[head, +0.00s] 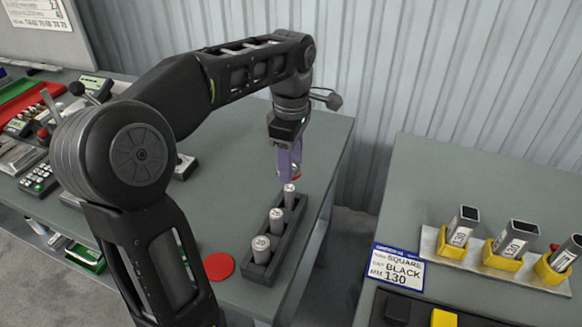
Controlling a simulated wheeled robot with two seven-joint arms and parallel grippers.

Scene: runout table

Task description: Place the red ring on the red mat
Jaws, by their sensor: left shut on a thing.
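My left gripper (290,172) reaches down over the grey table, its purple fingers shut on the red ring (297,178). Only a small red edge of the ring shows beside the fingertips. The gripper is just above the far pin of a dark rack; I cannot tell whether the ring is clear of that pin. The red mat (218,266) is a flat round disc on the table, left of the rack's near end, with nothing on it. My right gripper is out of view.
The dark rack (284,248) holds three upright metal pins. Instruments and a red tray (38,105) crowd the table's left. A second table (440,170) at right, across a gap, carries square tubes in yellow holders and a label card (394,268).

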